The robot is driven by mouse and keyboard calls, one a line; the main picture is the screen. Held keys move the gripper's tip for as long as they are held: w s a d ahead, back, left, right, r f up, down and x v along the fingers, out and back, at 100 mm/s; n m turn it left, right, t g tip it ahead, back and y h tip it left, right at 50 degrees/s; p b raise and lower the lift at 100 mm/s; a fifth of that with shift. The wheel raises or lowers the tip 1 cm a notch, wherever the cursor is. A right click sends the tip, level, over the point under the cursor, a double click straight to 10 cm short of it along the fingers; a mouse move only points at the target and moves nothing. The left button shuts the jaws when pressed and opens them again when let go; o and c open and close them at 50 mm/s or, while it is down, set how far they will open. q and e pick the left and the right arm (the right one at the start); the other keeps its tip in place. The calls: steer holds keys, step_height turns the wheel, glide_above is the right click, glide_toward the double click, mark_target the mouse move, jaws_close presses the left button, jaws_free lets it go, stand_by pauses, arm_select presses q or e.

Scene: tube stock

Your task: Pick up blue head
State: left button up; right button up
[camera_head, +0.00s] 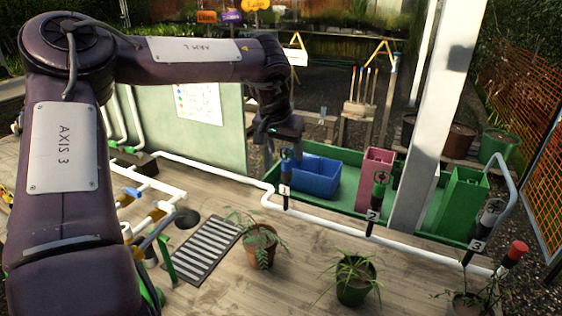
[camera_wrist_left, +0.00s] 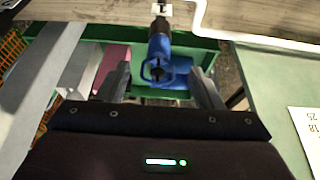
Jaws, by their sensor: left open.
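The blue head (camera_wrist_left: 160,47) shows in the left wrist view as a blue piece with a ring on the post labelled 1. My left gripper (camera_head: 284,132) is above the post in the head view. In the left wrist view the open fingers (camera_wrist_left: 158,70) lie to either side of the head's ring, with gaps visible. I cannot tell the height between them. My right gripper is not in view.
A blue bin (camera_head: 318,178), a pink bin (camera_head: 373,165) and a green bin (camera_head: 462,198) stand in a green tray (camera_head: 343,200) behind the posts. A white column (camera_head: 425,130) rises at right. Potted plants (camera_head: 262,253) stand in front on the wooden deck.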

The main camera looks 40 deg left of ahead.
mark_target(286, 155)
arm_select(q)
steer(key=p+x, duration=0.2)
steer(key=x, duration=0.2)
steer(key=shift+f, duration=0.4)
steer(key=shift+w+f, duration=0.1)
steer(key=shift+f, duration=0.15)
steer(key=shift+w+f, duration=0.1)
steer(key=shift+w, duration=0.05)
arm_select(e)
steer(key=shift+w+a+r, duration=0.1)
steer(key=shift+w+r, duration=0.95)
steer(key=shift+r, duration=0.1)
arm_select(q)
steer(key=c, duration=1)
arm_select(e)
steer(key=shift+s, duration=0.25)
